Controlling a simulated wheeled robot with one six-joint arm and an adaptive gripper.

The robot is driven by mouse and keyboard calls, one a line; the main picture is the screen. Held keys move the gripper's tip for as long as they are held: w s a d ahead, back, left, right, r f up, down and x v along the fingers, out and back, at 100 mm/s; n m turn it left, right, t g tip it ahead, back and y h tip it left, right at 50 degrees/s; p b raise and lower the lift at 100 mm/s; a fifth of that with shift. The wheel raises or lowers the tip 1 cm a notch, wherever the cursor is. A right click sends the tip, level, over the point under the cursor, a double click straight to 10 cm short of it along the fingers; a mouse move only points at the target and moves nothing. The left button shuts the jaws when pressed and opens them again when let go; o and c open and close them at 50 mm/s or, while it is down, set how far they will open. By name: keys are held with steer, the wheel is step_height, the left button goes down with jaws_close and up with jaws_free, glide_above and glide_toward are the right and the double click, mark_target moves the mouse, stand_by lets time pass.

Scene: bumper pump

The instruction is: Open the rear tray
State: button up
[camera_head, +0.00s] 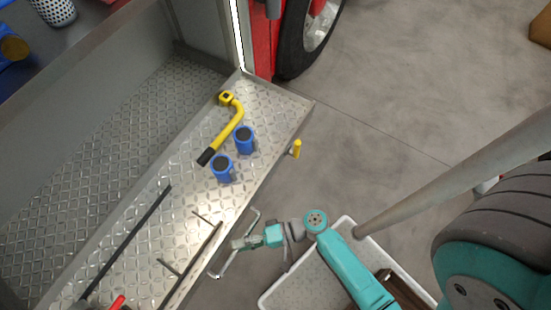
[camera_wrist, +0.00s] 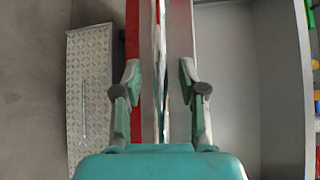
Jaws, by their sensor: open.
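In the head view a diamond-plate metal tray (camera_head: 255,100) lies below my viewpoint along the truck's side. A pale bar handle (camera_head: 254,216) shows at its near edge. My gripper (camera_head: 236,244) is close to this handle; I cannot tell if they touch. In the wrist view my gripper (camera_wrist: 160,92) is open, with nothing seen held between its fingers. A bright metal edge and a red strip (camera_wrist: 147,60) lie beyond the fingers. A diamond-plate panel (camera_wrist: 97,70) with a thin bar (camera_wrist: 83,112) is at left. I cannot tell which plate is the rear tray.
Two blue cylinders (camera_head: 222,170) and a yellow bent tool (camera_head: 236,115) rest on the tray. A yellow peg (camera_head: 296,149) sticks out at its edge. A truck wheel (camera_head: 305,40) stands at the top. Open concrete floor (camera_head: 420,70) lies to the right.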

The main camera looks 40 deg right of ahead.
steer(key=v, duration=1)
steer(key=shift+s+d, duration=0.25)
steer(key=shift+d, duration=0.1)
stand_by(0.3)
stand_by(0.4)
